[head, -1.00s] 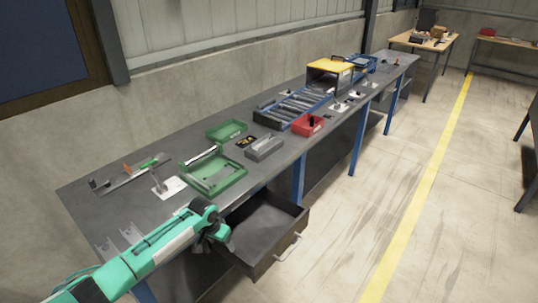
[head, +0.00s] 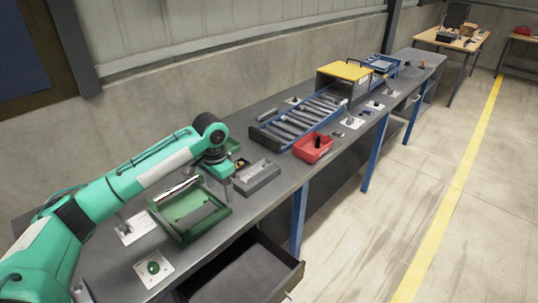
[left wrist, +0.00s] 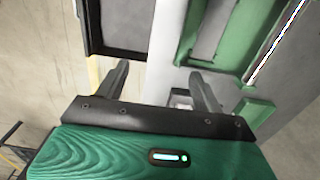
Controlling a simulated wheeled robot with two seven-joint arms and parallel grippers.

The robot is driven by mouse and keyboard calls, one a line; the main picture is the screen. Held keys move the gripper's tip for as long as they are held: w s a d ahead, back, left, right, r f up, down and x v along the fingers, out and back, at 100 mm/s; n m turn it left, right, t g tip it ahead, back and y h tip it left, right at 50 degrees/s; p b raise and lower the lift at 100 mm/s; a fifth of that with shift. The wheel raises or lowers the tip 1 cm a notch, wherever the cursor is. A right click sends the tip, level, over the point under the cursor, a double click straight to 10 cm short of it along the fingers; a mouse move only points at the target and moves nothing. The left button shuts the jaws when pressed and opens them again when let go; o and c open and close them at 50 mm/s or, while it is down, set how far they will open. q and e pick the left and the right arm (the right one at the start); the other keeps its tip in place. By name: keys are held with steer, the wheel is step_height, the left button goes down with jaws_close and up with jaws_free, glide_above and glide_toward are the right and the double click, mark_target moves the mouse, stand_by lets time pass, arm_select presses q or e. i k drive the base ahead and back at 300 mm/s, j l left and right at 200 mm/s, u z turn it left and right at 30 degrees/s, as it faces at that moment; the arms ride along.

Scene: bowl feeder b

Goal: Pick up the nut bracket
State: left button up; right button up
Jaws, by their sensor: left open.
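My left gripper (head: 226,178) is over the front part of the bench, between the green tray (head: 163,222) and the grey open box (head: 258,178). In the left wrist view its two dark fingers (left wrist: 159,74) are apart with nothing held between them. A small pale grey piece with a dark opening (left wrist: 182,98) shows beside the right finger, partly hidden by the gripper. I cannot tell whether it is the nut bracket or part of the grey box. No other piece is clearly recognisable as the nut bracket. My right gripper is out of view.
An open drawer (head: 292,272) juts out below the bench front. A red bin (head: 314,155), a blue roller tray (head: 270,138) and a yellow-topped box (head: 346,71) stand farther right. A white plate with a green button (head: 153,267) lies near the front left. The right-hand floor is clear.

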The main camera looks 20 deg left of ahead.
mark_target(251, 174)
steer(key=i, duration=0.95)
